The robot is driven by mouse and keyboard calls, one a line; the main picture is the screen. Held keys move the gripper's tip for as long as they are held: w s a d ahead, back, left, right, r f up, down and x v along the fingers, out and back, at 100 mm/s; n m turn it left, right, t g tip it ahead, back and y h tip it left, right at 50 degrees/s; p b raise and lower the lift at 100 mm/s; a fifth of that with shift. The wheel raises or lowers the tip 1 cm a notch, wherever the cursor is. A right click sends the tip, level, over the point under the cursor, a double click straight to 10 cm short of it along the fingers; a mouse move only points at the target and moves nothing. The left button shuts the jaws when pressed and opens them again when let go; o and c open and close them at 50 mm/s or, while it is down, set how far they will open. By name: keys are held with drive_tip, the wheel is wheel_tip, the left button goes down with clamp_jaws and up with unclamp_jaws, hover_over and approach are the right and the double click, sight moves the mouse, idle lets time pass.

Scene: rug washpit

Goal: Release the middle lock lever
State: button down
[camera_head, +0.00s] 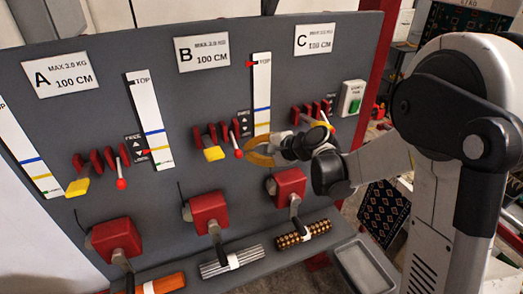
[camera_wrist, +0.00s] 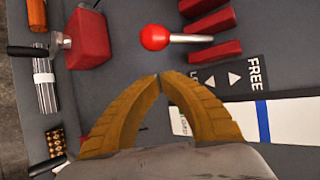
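The middle station, B, has a lever with a red ball knob (camera_head: 238,154) on the grey panel, beside a FREE/LOCK label with arrows. In the wrist view the ball knob (camera_wrist: 155,37) sits on a pale stem between red brackets, just beyond my fingertips. The label (camera_wrist: 228,77) shows to its right. My gripper (camera_head: 252,154) has yellow-brown fingers and is in front of the panel, just right of the knob. In the wrist view my fingertips (camera_wrist: 160,76) come together with nothing visible between them. They appear apart from the knob.
A yellow-tipped lever (camera_head: 213,153) stands left of the knob. A white scale strip (camera_head: 261,90) is behind my gripper. The red crank box (camera_head: 209,213) is below. Stations A (camera_head: 61,75) and C (camera_head: 314,40) flank it. A grey tray (camera_head: 365,268) is at lower right.

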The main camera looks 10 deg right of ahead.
sight(238, 151)
drive_tip(key=shift+s+a+r+p, duration=0.3)
drive_tip(key=shift+s+a, duration=0.2)
drive_tip(key=shift+s, duration=0.1)
drive_tip(key=shift+s+a+r+p, duration=0.2)
drive_tip(key=shift+s+a+r, duration=0.05)
drive_tip(key=shift+s+a, duration=0.25)
drive_tip(key=shift+s+d+r, duration=0.1)
drive_tip(key=shift+s, duration=0.1)
drive_tip(key=shift+s+d+r+g+h+p, duration=0.1)
drive_tip(key=shift+s+r+g+h+p, duration=0.25)
drive_tip(key=shift+g+p, duration=0.25)
drive_tip(key=r+m+g+h+p, duration=0.1)
drive_tip(key=r+g, duration=0.1)
drive_tip(key=r+m+g+p, duration=0.1)
drive_tip(key=g, duration=0.2)
drive_tip(key=s+r+g+h+p, duration=0.1)
drive_tip(key=r+g, duration=0.1)
drive_tip(key=shift+d+r+m+g+h, duration=0.15)
drive_tip(key=shift+r+m+g+h, duration=0.15)
drive_tip(key=shift+m+h, duration=0.1)
drive_tip(key=shift+r, duration=0.35)
drive_tip(key=shift+w, duration=0.1)
